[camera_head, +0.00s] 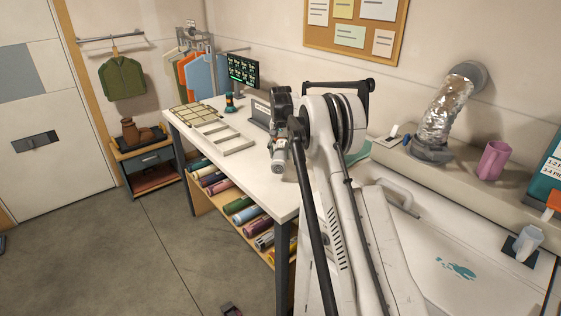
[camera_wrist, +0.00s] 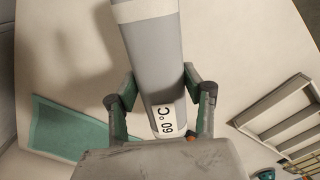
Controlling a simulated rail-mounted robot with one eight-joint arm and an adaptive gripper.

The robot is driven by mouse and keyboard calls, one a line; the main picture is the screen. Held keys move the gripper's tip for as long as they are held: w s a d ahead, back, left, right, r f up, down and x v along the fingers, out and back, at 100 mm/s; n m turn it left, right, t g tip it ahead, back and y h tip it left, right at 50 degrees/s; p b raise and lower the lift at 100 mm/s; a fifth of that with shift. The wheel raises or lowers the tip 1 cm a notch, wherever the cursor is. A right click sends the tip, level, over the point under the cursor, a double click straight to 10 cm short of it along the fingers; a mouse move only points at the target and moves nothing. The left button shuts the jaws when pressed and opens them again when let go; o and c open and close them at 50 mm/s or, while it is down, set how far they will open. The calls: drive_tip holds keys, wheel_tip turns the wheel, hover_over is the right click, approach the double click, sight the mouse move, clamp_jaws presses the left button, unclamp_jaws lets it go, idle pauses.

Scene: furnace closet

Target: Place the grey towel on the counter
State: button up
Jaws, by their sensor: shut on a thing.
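My gripper (camera_wrist: 160,92) is shut on a grey roll, the grey towel (camera_wrist: 150,60), with a white band reading "60 °C". One finger lies on each side of it in the wrist view. In the head view my gripper (camera_head: 280,142) is over the right part of the white counter (camera_head: 188,122), and the towel is hard to make out there. The counter's pale top also fills much of the wrist view (camera_wrist: 235,50). A dark shadow falls on it beside the towel. I cannot tell the exact gap between towel and counter.
A white divided tray (camera_head: 222,138), a grid board (camera_head: 193,115) and a monitor (camera_head: 243,70) occupy the counter's far part. A teal mat (camera_wrist: 68,130) lies to the left in the wrist view. Several coloured rolls (camera_head: 240,204) fill the shelf below.

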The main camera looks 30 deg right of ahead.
drive_tip(key=shift+f+p, duration=0.3)
drive_tip(key=shift+f, duration=1.6)
drive_tip(key=shift+f, duration=0.15)
drive_tip(key=o, duration=1.3)
